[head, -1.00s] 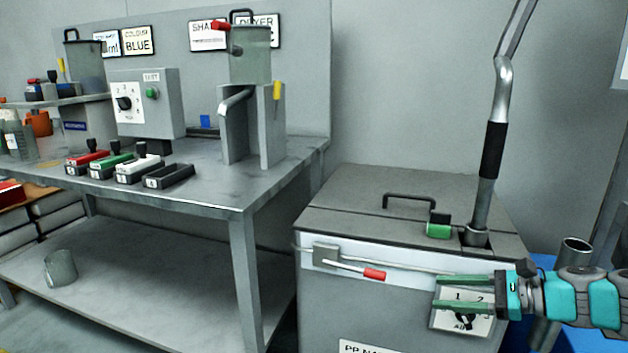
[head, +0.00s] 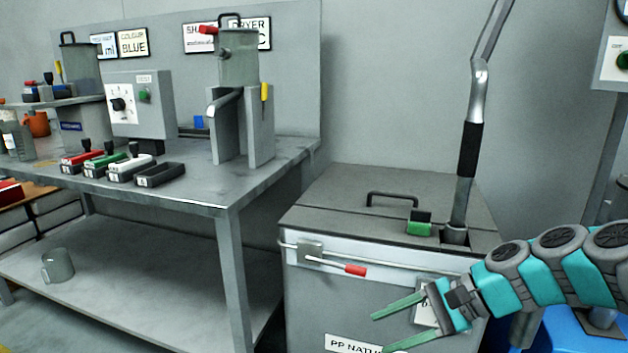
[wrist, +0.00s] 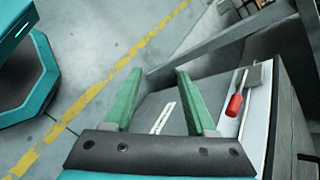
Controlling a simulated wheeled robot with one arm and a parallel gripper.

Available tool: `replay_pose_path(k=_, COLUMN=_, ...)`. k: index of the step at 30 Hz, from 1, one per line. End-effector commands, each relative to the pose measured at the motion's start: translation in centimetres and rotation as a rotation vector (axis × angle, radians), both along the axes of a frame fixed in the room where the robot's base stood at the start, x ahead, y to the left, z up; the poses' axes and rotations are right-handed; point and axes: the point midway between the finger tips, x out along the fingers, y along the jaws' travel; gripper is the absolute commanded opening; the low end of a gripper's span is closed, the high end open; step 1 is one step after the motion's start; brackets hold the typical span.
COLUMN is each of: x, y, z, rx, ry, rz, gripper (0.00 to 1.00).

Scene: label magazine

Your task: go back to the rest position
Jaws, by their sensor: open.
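My gripper (head: 402,322) is at the lower right of the head view, in front of the grey cabinet (head: 309,302). Its two green fingers are apart with nothing between them, and it covers part of a label on the cabinet front. The wrist view also shows the open fingers (wrist: 158,100), with the cabinet front and its red-tipped lever (wrist: 234,105) to the right. My arm reaches in from the right edge of the head view.
The cabinet carries a red-tipped lever (head: 355,270), a top handle (head: 392,196) and a tall pipe (head: 470,150). A grey workbench (head: 222,188) stands left, with a cup (head: 58,266) on its lower shelf. Open floor with a yellow line (wrist: 100,85) shows in the wrist view.

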Motion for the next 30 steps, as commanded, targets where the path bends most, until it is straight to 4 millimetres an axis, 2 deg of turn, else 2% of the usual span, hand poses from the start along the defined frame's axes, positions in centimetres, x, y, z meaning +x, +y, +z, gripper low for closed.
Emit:
replay_pose_path(k=1, x=-1.6, y=1.5, z=-0.3, rx=-0.06, ry=-0.022, rz=0.076, gripper=0.56)
replay_pose_path(k=3, x=-4.0, y=3.0, z=-1.0, rx=-0.157, ry=-0.061, rz=0.194, gripper=0.56)
replay_pose_path(k=7, x=-9.5, y=4.7, z=-2.9, rx=-0.357, ry=-0.132, rz=0.448, gripper=0.56)
replay_pose_path(k=11, x=-14.7, y=4.0, z=-4.9, rx=-0.54, ry=-0.179, rz=0.688, gripper=0.56)
replay_pose_path(k=15, x=-19.2, y=1.6, z=-6.4, rx=-0.693, ry=-0.2, rz=0.895, gripper=0.56)
replay_pose_path(k=18, x=-21.3, y=-0.1, z=-7.0, rx=-0.767, ry=-0.205, rz=0.994, gripper=0.56)
replay_pose_path(k=21, x=-22.5, y=-1.3, z=-7.3, rx=-0.805, ry=-0.202, rz=1.055, gripper=0.56)
replay_pose_path(k=30, x=-23.1, y=-1.9, z=-7.4, rx=-0.824, ry=-0.203, rz=1.084, gripper=0.56)
